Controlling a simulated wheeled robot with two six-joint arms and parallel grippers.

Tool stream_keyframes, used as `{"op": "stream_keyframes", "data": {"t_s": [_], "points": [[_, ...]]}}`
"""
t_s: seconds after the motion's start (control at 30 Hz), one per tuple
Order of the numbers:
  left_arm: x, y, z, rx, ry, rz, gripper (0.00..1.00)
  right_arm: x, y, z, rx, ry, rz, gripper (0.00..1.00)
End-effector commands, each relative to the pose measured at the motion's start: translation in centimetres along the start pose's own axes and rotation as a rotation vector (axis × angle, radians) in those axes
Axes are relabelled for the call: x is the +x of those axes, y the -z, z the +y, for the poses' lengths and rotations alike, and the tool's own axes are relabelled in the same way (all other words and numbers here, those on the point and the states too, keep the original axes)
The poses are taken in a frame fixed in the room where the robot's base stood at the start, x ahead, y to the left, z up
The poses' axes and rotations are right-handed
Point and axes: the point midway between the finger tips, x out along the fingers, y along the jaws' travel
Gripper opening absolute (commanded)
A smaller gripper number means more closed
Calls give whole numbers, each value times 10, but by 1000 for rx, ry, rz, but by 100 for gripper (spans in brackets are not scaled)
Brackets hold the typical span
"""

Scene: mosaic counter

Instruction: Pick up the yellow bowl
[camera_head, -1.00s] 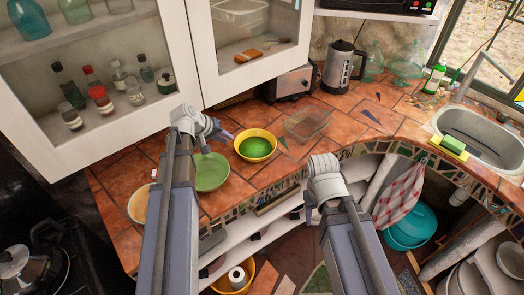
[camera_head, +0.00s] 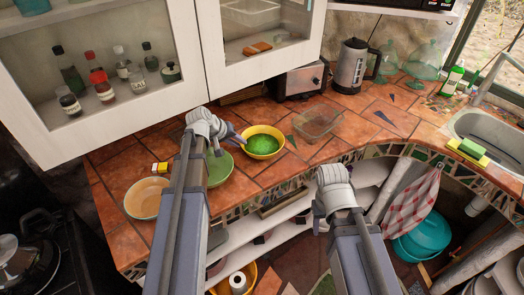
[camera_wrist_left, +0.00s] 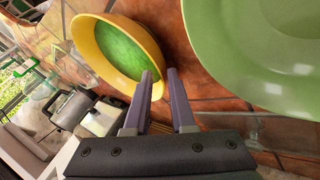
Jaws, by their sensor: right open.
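The yellow bowl (camera_head: 279,150), green inside, stands on the tiled counter. In the left wrist view the yellow bowl (camera_wrist_left: 88,38) is at upper left and looks tilted by the camera angle. My left gripper (camera_head: 238,139) is at the bowl's left side. In the left wrist view my left gripper (camera_wrist_left: 160,74) has its fingers apart, with the bowl's near edge at the fingertips. One finger overlaps the bowl; contact cannot be told. My right gripper (camera_head: 317,222) is away from the bowl, in front of the counter, its fingers mostly hidden.
A green bowl (camera_head: 221,170) stands close to the left gripper, partly behind my arm. An orange bowl (camera_head: 146,198) is further left. A clear container (camera_head: 318,122) is right of the yellow bowl. A toaster (camera_head: 300,80) and kettle (camera_head: 351,66) stand behind. Cabinet doors (camera_head: 262,60) hang above.

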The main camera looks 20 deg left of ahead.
Motion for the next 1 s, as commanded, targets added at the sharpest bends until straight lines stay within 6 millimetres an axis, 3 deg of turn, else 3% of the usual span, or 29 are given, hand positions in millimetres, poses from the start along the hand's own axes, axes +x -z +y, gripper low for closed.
{"op": "stream_keyframes", "data": {"t_s": [0.23,0.57,0.83,1.0], "points": [[9,-1,-1,1,0,0,23,8,0,-1,0,0,0,50],[51,-2,-3,1,0,-1,23,42,2,-4,0,0,0,50],[52,-1,0,0,1,-1,23,42,2,-4,0,0,0,50],[51,-1,-1,0,1,-1,5,42,2,-4,0,0,0,50]]}}
